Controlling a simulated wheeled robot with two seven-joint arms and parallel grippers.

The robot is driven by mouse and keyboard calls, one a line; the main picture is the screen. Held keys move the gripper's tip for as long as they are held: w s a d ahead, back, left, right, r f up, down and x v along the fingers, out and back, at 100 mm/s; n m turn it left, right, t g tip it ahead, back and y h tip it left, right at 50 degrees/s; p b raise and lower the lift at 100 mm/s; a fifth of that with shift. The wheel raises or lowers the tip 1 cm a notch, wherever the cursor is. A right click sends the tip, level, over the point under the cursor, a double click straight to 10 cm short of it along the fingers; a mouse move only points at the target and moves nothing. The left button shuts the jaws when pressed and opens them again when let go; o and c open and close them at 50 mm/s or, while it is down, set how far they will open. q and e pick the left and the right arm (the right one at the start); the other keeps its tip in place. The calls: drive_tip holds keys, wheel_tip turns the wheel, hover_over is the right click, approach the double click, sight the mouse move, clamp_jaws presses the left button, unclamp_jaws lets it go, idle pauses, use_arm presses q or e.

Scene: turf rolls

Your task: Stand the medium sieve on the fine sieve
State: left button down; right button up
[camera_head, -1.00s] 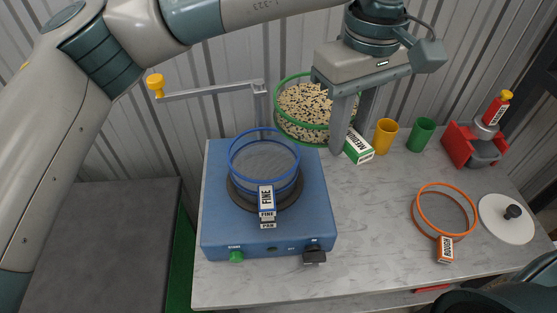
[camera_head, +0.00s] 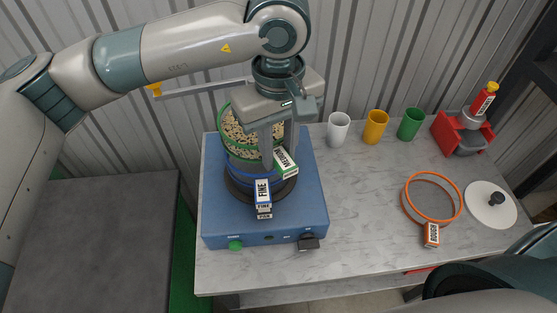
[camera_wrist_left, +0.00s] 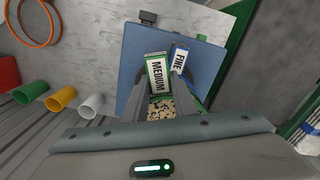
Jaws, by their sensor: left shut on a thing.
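The medium sieve (camera_head: 238,137) has a green rim and holds speckled grains. My left gripper (camera_head: 278,162) is shut on it at its side, by its green-edged label block (camera_head: 286,163). The block reads MEDIUM in the left wrist view (camera_wrist_left: 157,76). The sieve is over the blue fine sieve (camera_head: 240,176), which sits on the blue shaker (camera_head: 305,205) with its FINE label (camera_head: 262,192) facing front. The medium sieve covers much of the fine sieve's top. I cannot tell whether the two touch. My right gripper is not in view.
White (camera_head: 338,129), yellow (camera_head: 375,127) and green (camera_head: 410,123) cups stand at the back of the marble table (camera_head: 360,215). An orange rough sieve (camera_head: 431,222), a white lid (camera_head: 490,213) and a red device (camera_head: 452,133) are on the right.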

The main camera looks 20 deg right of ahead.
use_arm(q)
drive_tip(key=shift+f+p, duration=0.3)
wheel_tip(320, 180, down, 3)
drive_tip(key=shift+r+p, duration=0.15)
drive_tip(key=shift+p, duration=0.65)
drive_tip(key=shift+f, duration=0.3)
drive_tip(key=shift+f, duration=0.15)
drive_tip(key=c, duration=1.5)
unclamp_jaws()
drive_tip(key=shift+o, duration=0.2)
